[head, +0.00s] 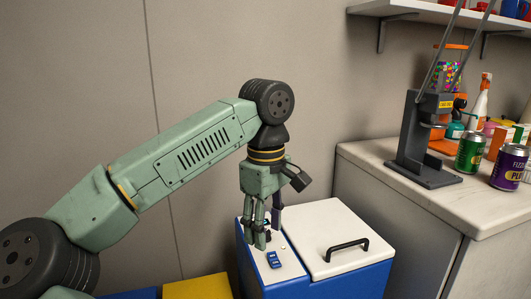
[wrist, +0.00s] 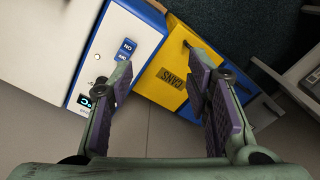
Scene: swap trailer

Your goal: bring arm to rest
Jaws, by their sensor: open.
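My green arm reaches across the head view, and my gripper (head: 262,238) points down in front of the blue and white chest (head: 340,236). In the wrist view my gripper (wrist: 165,90) shows its two purple-padded fingers apart, with nothing between them but floor and part of a yellow bin. A small lit display (wrist: 84,101) is partly hidden by the left finger.
A yellow bin (wrist: 165,62) marked "CANS" stands beside the chest. The chest lid has a black handle (head: 347,250). At right, a counter (head: 440,190) bears a dark grey press stand (head: 418,150), a green can (head: 470,152) and a purple can (head: 508,167). A shelf (head: 410,10) hangs above.

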